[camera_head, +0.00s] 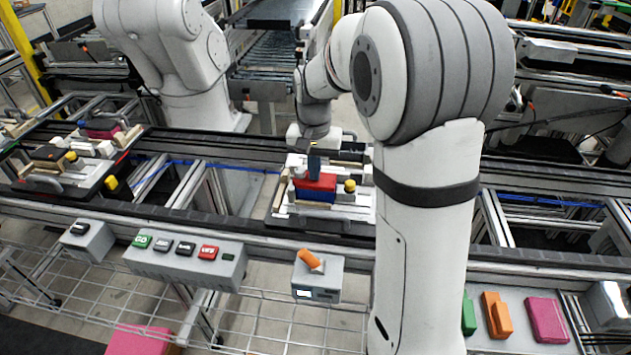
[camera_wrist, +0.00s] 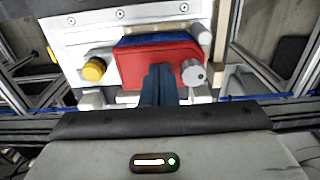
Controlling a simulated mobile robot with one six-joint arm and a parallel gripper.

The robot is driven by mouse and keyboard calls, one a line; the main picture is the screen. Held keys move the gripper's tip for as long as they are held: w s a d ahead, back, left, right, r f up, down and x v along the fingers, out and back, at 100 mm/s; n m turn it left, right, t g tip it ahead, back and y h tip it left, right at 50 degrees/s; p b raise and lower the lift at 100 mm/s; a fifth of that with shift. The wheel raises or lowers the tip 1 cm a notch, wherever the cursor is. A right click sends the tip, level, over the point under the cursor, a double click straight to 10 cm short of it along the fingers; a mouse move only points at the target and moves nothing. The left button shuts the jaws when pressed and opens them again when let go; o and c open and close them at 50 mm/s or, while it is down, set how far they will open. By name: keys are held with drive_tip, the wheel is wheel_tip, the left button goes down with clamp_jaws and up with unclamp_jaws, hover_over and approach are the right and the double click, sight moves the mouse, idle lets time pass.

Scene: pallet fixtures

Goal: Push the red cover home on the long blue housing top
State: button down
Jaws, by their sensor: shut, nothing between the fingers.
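The red cover (camera_head: 318,181) lies on top of the long blue housing (camera_head: 312,195) on the pallet in the middle of the conveyor. In the wrist view the red cover (camera_wrist: 141,62) sits in the fixture, with a strip of the blue housing (camera_wrist: 150,39) showing along its far edge. The cover looks slightly tilted or offset there; I cannot tell how fully it is seated. My gripper (camera_wrist: 160,70) is shut and empty, its fingertips over the cover's near part, apparently touching. In the head view my gripper (camera_head: 314,172) points down onto the cover.
A yellow knob (camera_wrist: 94,69) and a grey round post (camera_wrist: 193,73) flank the cover on the pallet. Another loaded pallet (camera_head: 70,165) stands at the left. A button box (camera_head: 185,258) and an orange-lever box (camera_head: 316,275) sit at the front rail. Orange (camera_head: 497,314) and pink (camera_head: 546,319) parts lie front right.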

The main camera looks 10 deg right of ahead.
drive_tip(key=shift+f, duration=0.15)
idle(0.5)
drive_tip(key=shift+r+p, duration=2.65)
drive_tip(key=shift+r, duration=0.95)
drive_tip(key=s+r+n+t, duration=0.3)
drive_tip(key=s+n, duration=0.1)
drive_tip(key=s, duration=1.9)
drive_tip(key=shift+d+r+n, duration=0.15)
drive_tip(key=shift+d+n, duration=0.1)
drive_tip(key=shift+n, duration=0.05)
